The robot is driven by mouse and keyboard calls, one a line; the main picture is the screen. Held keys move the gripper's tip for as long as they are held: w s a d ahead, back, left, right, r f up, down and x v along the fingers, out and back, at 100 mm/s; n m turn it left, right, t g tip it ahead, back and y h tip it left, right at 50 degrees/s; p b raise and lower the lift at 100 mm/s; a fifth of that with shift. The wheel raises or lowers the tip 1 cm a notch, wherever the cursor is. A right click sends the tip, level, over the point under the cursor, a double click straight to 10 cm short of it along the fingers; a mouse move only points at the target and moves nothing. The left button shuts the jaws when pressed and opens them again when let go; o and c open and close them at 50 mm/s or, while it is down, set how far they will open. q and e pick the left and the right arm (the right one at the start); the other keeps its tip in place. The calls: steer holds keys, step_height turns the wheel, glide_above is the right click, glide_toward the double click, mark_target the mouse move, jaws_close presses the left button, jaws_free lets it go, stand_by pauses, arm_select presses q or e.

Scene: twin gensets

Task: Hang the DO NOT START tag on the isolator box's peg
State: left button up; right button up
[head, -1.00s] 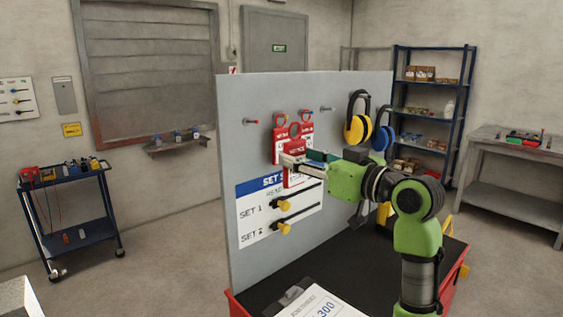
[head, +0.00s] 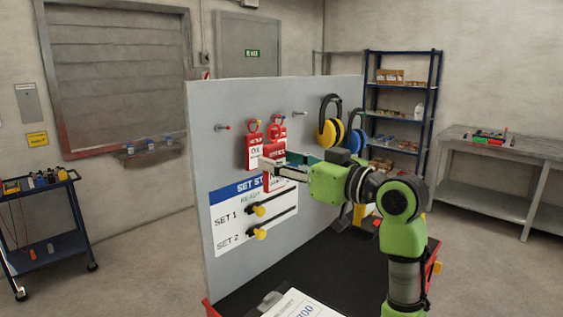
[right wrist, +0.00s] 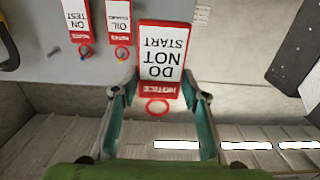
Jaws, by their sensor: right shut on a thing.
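The DO NOT START tag (right wrist: 162,55), white with a red border and a red ring, is between the fingers of my right gripper (right wrist: 160,93) in the right wrist view. It appears upside down there. In the head view my right gripper (head: 281,163) is shut on the red tag (head: 274,151), in front of the grey board. The tag appears clear of the board, but the exact gap cannot be told. I cannot make out the isolator box's peg in either view. My left gripper is not in view.
The grey board (head: 203,180) carries an OIL tag (head: 255,152), another red tag (head: 278,128), yellow ear defenders (head: 327,132) and two yellow-ended rods. A tool cart (head: 45,245) stands left, a workbench (head: 490,155) right. Floor between cart and board is clear.

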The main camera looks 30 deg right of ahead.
steer(key=shift+r, duration=0.25)
steer(key=shift+s+d, duration=0.1)
steer(key=shift+s, duration=0.05)
steer(key=v, duration=0.7)
steer(key=shift+s+b, duration=0.35)
steer(key=shift+b, duration=0.1)
stand_by(0.5)
steer(key=shift+d, duration=0.1)
